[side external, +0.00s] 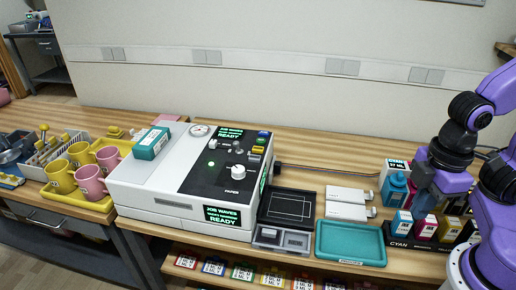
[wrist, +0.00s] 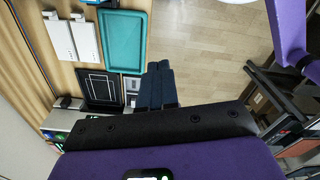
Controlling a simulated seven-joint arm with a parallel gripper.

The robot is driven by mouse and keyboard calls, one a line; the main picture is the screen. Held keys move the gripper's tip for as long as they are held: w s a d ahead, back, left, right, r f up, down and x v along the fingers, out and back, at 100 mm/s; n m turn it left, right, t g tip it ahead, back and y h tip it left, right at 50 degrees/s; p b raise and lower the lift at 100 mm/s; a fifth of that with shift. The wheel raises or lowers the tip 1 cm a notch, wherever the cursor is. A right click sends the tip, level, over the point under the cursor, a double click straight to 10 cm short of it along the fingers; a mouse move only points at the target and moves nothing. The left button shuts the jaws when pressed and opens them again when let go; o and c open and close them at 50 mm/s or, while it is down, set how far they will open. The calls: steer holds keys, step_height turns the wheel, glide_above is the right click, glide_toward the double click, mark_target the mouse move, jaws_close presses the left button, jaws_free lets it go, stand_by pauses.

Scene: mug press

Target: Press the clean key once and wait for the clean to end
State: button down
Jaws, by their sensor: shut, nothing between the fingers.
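The white press (side external: 190,185) stands on the wooden bench, with a black control panel (side external: 228,160) on top. Its top screen (side external: 228,133) and front screen (side external: 222,216) both read "JOB WAVES" and "READY". A green light (side external: 211,164) is lit on the panel. A column of small coloured keys (side external: 258,149) runs along the panel's right edge; their labels are too small to read, so I cannot tell which is the clean key. My gripper (side external: 424,180) is well to the right of the press, touching no key. In the wrist view my gripper's dark fingers (wrist: 160,66) are shut and empty.
A black tray (side external: 287,208) and a teal tray (side external: 350,243) lie right of the press, with white cartridges (side external: 347,203) behind. Ink bottles and boxes (side external: 425,226) crowd near my arm. Mugs (side external: 90,181) stand on a yellow tray at left. A teal box (side external: 151,143) sits on the press.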

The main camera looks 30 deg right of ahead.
stand_by(0.4)
steer(key=w+a+m+t+y, duration=0.1)
steer(key=w+a+m+y, duration=0.1)
steer(key=w+a+m, duration=0.6)
step_height(320, 180, up, 2)
steer(key=m+t, duration=0.7)
steer(key=m, duration=0.2)
glide_above(261, 149)
steer(key=shift+r+y, duration=0.1)
steer(key=shift+y, duration=0.3)
steer(key=shift+f, duration=4.45)
steer(key=shift+f, duration=0.4)
